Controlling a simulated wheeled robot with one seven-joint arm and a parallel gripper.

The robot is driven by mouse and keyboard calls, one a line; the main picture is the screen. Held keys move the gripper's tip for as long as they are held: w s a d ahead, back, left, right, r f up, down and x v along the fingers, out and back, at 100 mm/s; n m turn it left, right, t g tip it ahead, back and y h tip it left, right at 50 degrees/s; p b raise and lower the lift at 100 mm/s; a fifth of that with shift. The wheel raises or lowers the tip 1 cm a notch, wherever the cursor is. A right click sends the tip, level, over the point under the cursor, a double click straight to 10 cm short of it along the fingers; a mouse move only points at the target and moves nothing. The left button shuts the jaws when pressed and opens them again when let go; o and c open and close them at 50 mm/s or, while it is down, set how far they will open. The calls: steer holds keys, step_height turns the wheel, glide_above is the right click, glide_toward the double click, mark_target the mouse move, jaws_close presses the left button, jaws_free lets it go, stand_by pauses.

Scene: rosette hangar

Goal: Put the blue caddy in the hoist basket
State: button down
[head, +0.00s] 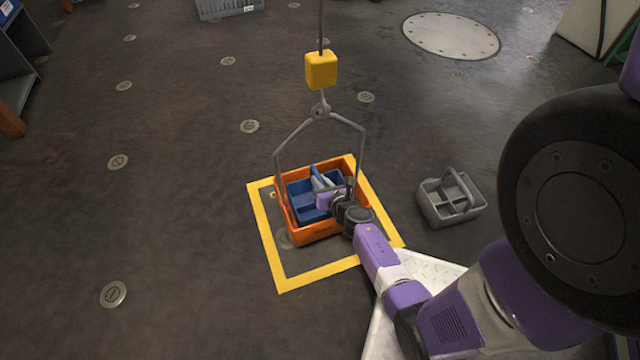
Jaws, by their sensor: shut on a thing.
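The blue caddy (301,195) is inside the orange hoist basket (312,235), within its rim in the head view. My gripper (322,184) reaches in from the right and is shut on the blue caddy near its handle. My gripper and wrist hide the caddy's right part. The basket hangs by grey bails (290,137) from a yellow block (321,70) on a cable, over a yellow floor square. I cannot tell whether the caddy touches the basket's bottom.
A grey caddy (450,203) stands on the floor right of the yellow square (303,278). A grey crate (228,8) is at the back, a shelf (20,65) at the far left. A pale round floor plate (451,36) lies back right. The floor to the left is mostly clear.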

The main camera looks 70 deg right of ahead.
steer(key=c, duration=1.8)
jaws_free()
steer(key=shift+f, duration=0.1)
steer(key=o, duration=0.4)
steer(key=shift+o, duration=0.2)
